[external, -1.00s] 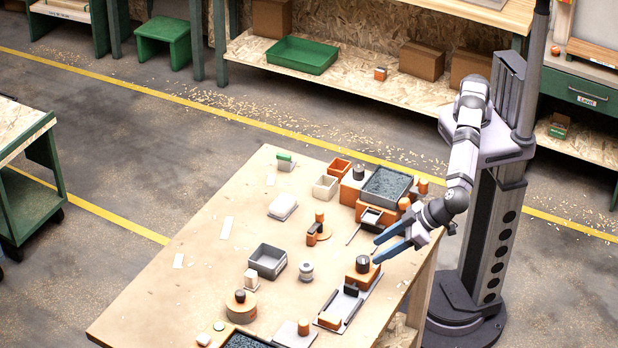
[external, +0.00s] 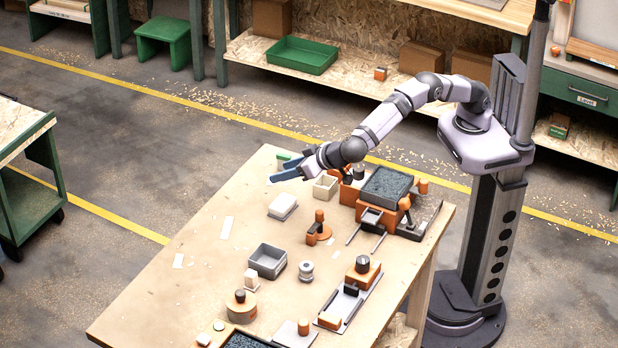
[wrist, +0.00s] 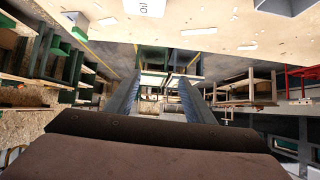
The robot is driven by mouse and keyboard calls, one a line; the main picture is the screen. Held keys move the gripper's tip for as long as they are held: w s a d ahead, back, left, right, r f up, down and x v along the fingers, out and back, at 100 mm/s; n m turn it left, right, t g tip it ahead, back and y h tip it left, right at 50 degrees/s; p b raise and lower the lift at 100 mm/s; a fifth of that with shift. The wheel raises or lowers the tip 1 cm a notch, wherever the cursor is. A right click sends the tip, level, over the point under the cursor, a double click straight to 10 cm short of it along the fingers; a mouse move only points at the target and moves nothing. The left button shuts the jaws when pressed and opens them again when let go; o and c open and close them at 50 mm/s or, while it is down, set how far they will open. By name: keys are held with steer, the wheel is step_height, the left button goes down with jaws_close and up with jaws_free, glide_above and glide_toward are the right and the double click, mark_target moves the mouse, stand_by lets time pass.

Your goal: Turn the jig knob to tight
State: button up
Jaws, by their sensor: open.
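A dark round knob (external: 362,264) sits on an orange block at one end of a grey railed fixture (external: 345,303) on the right front of the table. A second dark knob (external: 358,172) stands by an orange block at the back; I cannot tell for sure which is the jig knob. No knob setting is readable. My gripper (external: 284,173) is over the table's far end, well away from the front knob and left of the back one. Its blue fingers (wrist: 160,84) are apart and empty in the wrist view, where neither knob can be made out.
A dark grey tray (external: 388,184) on orange supports stands at the back right. A grey bin (external: 267,261) and orange-based parts stand mid-table. The table's left side is mostly clear.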

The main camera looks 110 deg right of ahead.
steer(key=w+d+r+n+t+y, duration=0.1)
steer(key=w+d+r+n+t, duration=0.2)
steer(key=w, duration=0.3)
steer(key=w+a+r+n+t+y, duration=0.1)
steer(key=w+a+n+t+y, duration=0.1)
steer(key=w+a+n+y, duration=0.15)
steer(key=n+g+y, duration=0.6)
steer(key=n+y, duration=0.5)
steer(key=n, duration=0.4)
glide_above(363, 258)
steer(key=w+d, duration=0.8)
steer(key=w, duration=0.4)
step_height(363, 258, down, 9)
steer(key=s+a+n+g, duration=0.1)
steer(key=s+g, duration=0.1)
steer(key=s, duration=0.2)
steer(key=s+a+f+n+g+y, duration=0.1)
steer(key=s+n+g, duration=0.1)
steer(key=s, duration=0.2)
steer(key=s+a+n+g, duration=0.1)
steer(key=s+n+g, duration=0.1)
steer(key=s, duration=0.2)
steer(key=shift+s+f, duration=0.15)
steer(key=shift+f, duration=0.1)
steer(key=shift+p+x, duration=1.25)
steer(key=shift+x, duration=2.45)
steer(key=shift+r, duration=0.1)
steer(key=shift+c, duration=0.4)
steer(key=c, duration=1)
